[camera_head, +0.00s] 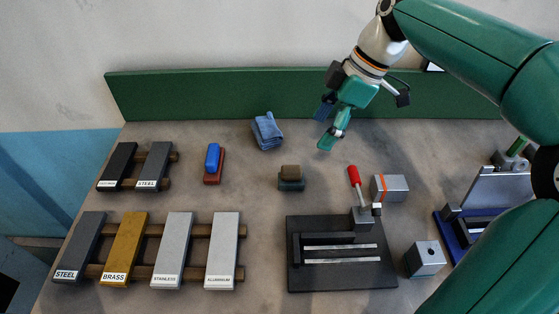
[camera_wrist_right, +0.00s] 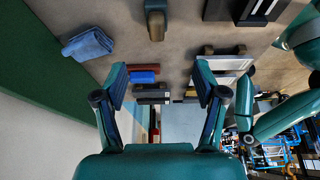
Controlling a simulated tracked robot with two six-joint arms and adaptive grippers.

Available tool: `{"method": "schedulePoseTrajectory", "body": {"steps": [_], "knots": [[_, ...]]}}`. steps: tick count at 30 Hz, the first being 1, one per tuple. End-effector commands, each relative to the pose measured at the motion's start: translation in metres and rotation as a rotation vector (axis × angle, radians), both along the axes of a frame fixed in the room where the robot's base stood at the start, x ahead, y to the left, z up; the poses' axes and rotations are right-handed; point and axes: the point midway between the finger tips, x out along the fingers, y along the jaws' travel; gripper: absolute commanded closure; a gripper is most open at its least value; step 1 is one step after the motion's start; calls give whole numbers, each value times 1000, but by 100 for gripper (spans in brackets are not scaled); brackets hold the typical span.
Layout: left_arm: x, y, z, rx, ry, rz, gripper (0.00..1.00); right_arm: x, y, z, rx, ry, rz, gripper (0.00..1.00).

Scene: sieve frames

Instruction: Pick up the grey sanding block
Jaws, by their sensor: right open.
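The block that best fits the grey sanding block has a brown upper part and a dark grey-green base (camera_head: 291,185). It sits on the bench near the middle in the head view and at the top edge of the right wrist view (camera_wrist_right: 155,22). My right gripper (camera_head: 327,125) is open and empty, above the back of the bench, behind and to the right of this block. Its two fingers also show apart in the right wrist view (camera_wrist_right: 160,82), with the block beyond them. My left gripper is not in view.
A blue-topped block with a red base (camera_head: 212,163) lies to the left. A folded blue cloth (camera_head: 267,131) lies behind. A red-handled clamp fixture (camera_head: 340,275) and an orange-striped silver block (camera_head: 391,188) stand right. Labelled metal bars (camera_head: 127,245) lie left. A green back wall (camera_head: 220,95) borders the bench.

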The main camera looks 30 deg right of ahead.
Motion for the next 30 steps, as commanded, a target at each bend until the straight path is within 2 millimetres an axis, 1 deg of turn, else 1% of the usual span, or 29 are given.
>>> {"method": "schedulePoseTrajectory", "body": {"steps": [5, 12, 16, 19, 26, 30], "knots": [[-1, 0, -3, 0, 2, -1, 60, 3, 7, -19, 1, 6, 2, 29], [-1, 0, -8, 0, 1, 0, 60, 10, 20, -67, 2, 7, -7, 29], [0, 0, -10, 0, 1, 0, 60, 15, 28, -89, 1, 6, -9, 29], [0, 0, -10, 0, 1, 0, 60, 17, 31, -100, 1, 4, -11, 29], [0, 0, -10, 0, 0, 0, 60, 20, 35, -112, 1, 4, -13, 29], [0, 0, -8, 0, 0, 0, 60, 26, 39, -128, 2, 7, -13, 29]]}}
